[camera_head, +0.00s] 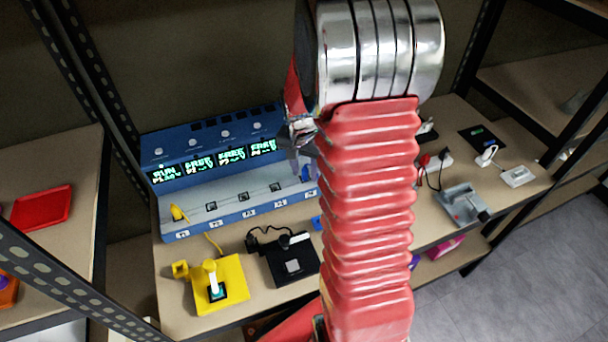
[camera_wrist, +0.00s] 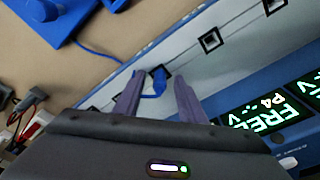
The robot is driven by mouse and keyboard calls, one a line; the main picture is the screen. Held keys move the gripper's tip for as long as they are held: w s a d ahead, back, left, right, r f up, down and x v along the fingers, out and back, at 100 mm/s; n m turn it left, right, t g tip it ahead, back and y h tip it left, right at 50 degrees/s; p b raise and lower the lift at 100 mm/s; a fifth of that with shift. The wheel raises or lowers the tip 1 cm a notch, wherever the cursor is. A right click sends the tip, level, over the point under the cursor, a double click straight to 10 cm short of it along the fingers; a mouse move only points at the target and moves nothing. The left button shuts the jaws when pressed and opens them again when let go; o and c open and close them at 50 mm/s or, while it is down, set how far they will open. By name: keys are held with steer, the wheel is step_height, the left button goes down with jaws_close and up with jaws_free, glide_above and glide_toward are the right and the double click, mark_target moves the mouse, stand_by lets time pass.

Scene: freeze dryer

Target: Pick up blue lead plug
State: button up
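The blue lead plug (camera_wrist: 159,82) sits at a port on the sloped grey face of the blue unit (camera_head: 250,208), towards its right end. It also shows in the head view (camera_head: 307,173), partly hidden by my arm. Its blue cable (camera_wrist: 95,48) runs to a blue box (camera_wrist: 55,16) on the shelf. My gripper (camera_wrist: 159,77) is open, with its two purple-grey fingers on either side of the plug. A gap shows on the right side; contact on the left side cannot be told.
A yellow plug (camera_head: 177,212) is at port P1, with its yellow box (camera_head: 236,270) in front. A black box (camera_head: 285,268) with a cable stands beside it. A grey device (camera_head: 463,205) and white plugs lie to the right. Dark rack posts frame the shelf.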

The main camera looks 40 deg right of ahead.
steer(key=shift+c, duration=0.2)
stand_by(0.3)
jaws_close()
